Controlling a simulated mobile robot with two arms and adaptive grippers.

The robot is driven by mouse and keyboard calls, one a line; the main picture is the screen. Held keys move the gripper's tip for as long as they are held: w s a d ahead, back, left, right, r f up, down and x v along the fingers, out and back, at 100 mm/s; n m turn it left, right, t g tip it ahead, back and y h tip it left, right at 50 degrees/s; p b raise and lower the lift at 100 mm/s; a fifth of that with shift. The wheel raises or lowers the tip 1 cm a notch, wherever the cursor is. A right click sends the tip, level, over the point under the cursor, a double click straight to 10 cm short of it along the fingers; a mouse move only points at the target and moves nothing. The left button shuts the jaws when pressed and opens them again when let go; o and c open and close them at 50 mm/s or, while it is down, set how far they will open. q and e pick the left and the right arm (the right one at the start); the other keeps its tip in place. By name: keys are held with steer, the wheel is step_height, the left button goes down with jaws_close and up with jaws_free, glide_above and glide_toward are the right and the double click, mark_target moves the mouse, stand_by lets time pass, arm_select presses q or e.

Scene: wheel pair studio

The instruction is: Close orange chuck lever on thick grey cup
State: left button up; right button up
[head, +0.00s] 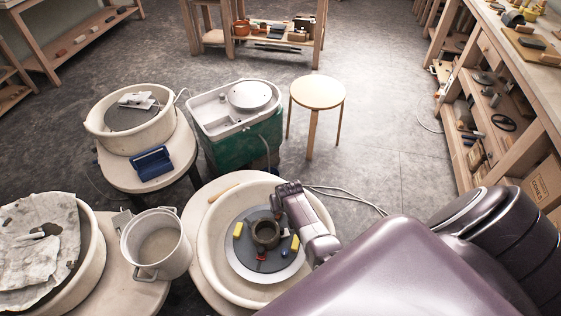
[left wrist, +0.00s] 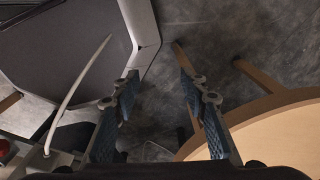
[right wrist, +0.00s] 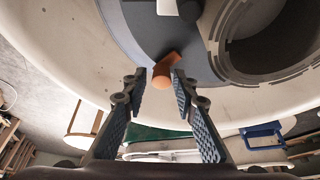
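The thick grey cup (head: 265,233) sits in the middle of the grey wheel disc (head: 240,255); its rim also shows at the top right of the right wrist view (right wrist: 223,40). The orange chuck lever (right wrist: 165,70) stands on the disc beside the cup. I cannot make it out clearly in the head view. My right gripper (right wrist: 160,76) is open, with its fingertips on either side of the orange lever and nothing clamped. My left gripper (left wrist: 158,77) is open and empty, away from the wheel, and is not seen in the head view.
A white basin (head: 208,250) rings the disc. Yellow (head: 238,229), red (head: 260,257) and blue (head: 285,254) pieces sit around the cup. A white pot (head: 155,245) stands to the left.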

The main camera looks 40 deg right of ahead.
steer(key=shift+o, duration=0.5)
steer(key=shift+s+a+r, duration=0.1)
steer(key=shift+r, duration=0.25)
steer(key=v, duration=1.1)
steer(key=shift+s, duration=0.1)
